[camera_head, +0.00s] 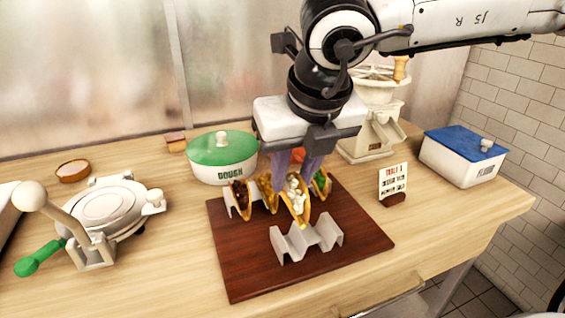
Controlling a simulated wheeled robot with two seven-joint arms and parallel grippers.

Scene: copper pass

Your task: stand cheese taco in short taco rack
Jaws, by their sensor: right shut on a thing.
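The cheese taco (297,201), a folded yellow shell with white crumbled filling, is upright between the fingers of my right gripper (296,172). The gripper comes from above and is shut on it. The taco is just behind the short taco rack (306,239), a grey zigzag metal stand with empty slots on the front of the dark board. I cannot tell whether the taco's bottom touches anything. My left gripper is not in view.
Other tacos stand in a rack behind: a dark-filled one (241,196), a yellow one (268,194) and a green-filled one (321,183). A green-lidded dough tub (222,158), a card (393,184) and a grinder (372,125) stand around the brown board (245,277). A press (105,210) stands left.

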